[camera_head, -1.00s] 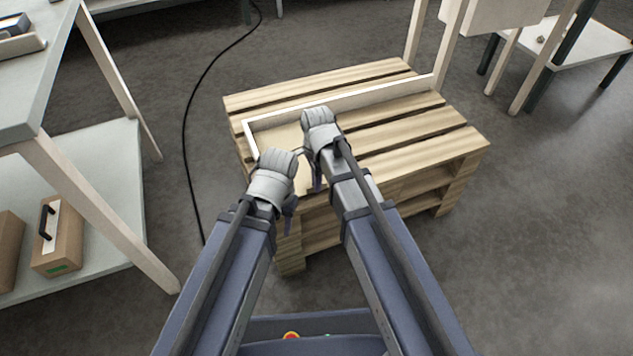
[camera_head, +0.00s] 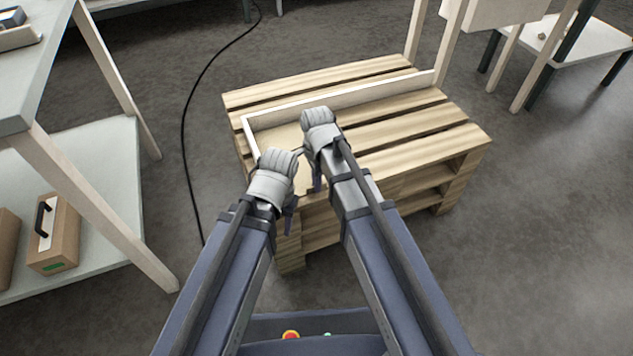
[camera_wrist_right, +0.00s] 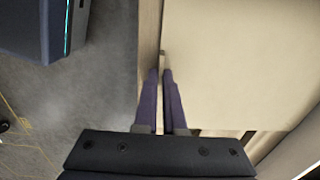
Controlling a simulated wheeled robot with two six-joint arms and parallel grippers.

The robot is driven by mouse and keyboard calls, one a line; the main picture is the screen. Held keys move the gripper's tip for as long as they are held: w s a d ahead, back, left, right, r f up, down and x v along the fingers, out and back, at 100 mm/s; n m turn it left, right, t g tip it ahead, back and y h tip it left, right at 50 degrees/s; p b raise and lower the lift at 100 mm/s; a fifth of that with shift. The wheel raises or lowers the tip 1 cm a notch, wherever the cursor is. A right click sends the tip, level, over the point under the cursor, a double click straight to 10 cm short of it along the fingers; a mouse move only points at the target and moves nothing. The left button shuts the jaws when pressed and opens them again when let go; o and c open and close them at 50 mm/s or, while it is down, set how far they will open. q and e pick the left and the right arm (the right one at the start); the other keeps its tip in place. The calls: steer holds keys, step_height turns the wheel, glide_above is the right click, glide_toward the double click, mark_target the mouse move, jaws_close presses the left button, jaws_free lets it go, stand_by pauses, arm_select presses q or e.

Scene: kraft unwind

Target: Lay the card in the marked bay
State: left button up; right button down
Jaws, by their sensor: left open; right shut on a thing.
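The card is a tan sheet (camera_head: 277,138) on or just above the near left part of the pallet, inside a white L-shaped border (camera_head: 340,98) that runs along the left and back. In the right wrist view the card (camera_wrist_right: 240,65) fills the right side. My right gripper (camera_head: 317,180) is shut on the card's edge, its two dark fingers (camera_wrist_right: 166,75) close together there. My left gripper (camera_head: 290,206) is open, lower and to the left, by the pallet's near left corner. The arms hide part of the card, and I cannot tell whether it lies flat.
The wooden pallet stack (camera_head: 430,125) has bare slats to the right. A shelf unit (camera_head: 100,195) with a brown box (camera_head: 54,235) stands at the left. A black cable (camera_head: 187,120) lies on the floor. White legs (camera_head: 447,45) rise behind the pallet.

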steer(key=shift+f, duration=0.15)
stand_by(0.4)
steer(key=c, duration=0.9)
jaws_free()
step_height(320, 180, up, 8)
steer(key=p, duration=0.7)
steer(key=shift+p, duration=0.3)
steer(key=shift+f, duration=0.1)
